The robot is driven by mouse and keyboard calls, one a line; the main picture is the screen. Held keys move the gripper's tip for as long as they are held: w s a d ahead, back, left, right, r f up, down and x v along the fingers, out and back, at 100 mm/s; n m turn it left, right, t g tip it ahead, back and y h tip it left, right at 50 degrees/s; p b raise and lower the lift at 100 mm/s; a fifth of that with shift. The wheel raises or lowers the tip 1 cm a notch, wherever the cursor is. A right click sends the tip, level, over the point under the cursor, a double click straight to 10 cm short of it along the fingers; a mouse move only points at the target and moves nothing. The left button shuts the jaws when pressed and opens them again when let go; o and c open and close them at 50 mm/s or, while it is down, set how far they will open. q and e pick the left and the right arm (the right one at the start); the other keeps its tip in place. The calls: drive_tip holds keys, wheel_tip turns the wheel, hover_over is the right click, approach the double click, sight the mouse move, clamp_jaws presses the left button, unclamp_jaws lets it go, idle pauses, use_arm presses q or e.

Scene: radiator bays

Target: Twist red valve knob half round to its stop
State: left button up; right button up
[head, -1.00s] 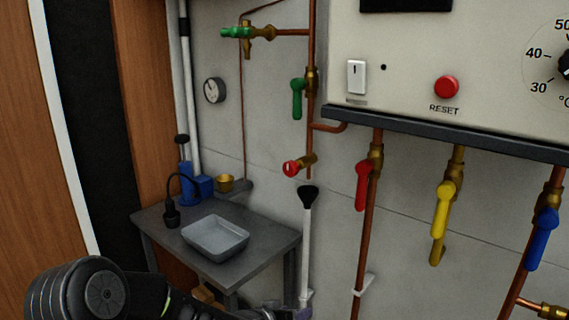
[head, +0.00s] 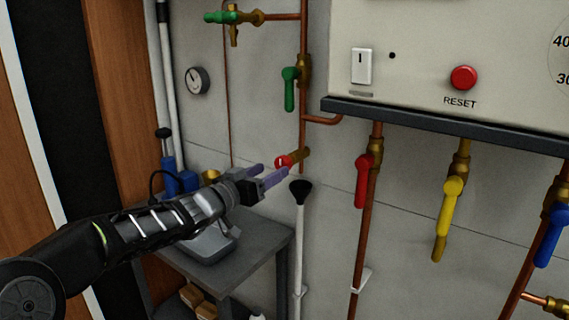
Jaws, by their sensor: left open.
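The red valve knob (head: 283,162) sits on a short brass valve at the lower end of a copper pipe on the wall. My left gripper (head: 272,173) reaches in from the left with its two purple-grey fingers pointing at the knob. The fingers are open and empty. Their tips are close to the knob in the picture, but I cannot tell whether they touch it. The knob's face is partly visible between and beyond the tips. My right gripper is not in view.
A grey table (head: 262,258) with a tray (head: 205,247) lies under my left arm. A black-topped white pole (head: 300,215) stands just right of the knob. A red lever (head: 363,180), a yellow lever (head: 448,205) and a green lever (head: 290,88) are nearby. The boiler panel's dark ledge (head: 430,125) overhangs on the right.

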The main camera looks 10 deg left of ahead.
sight(280, 166)
use_arm(q)
drive_tip(key=p+x, duration=0.1)
drive_tip(key=x, duration=0.6)
drive_tip(key=shift+w+f, duration=0.1)
drive_tip(key=shift+w, duration=0.05)
clamp_jaws()
idle(0.5)
